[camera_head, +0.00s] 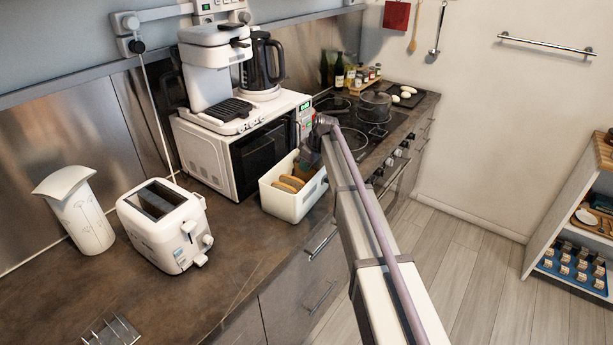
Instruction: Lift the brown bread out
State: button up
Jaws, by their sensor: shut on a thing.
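A white open-topped bin (292,208) stands on the counter in front of the white microwave. Tan-brown bread slices (289,184) lean inside it, in its middle and left part. My gripper (309,163) reaches down into the far right end of the bin, with my arm coming in from the lower right. It is shut on a piece of the brown bread, still low at the bin. The fingertips and the held piece are small and dark in this view, so the exact grip is hard to make out.
A white toaster (165,222) with empty-looking slots and a white container (78,212) stand to the left. The microwave (243,145), with a coffee machine on top, is close behind the bin. A cooktop with a pot (374,106) lies beyond. The front left counter is mostly clear.

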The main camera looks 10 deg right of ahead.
notch_tip(320, 180, up, 10)
jog(key=p, duration=1)
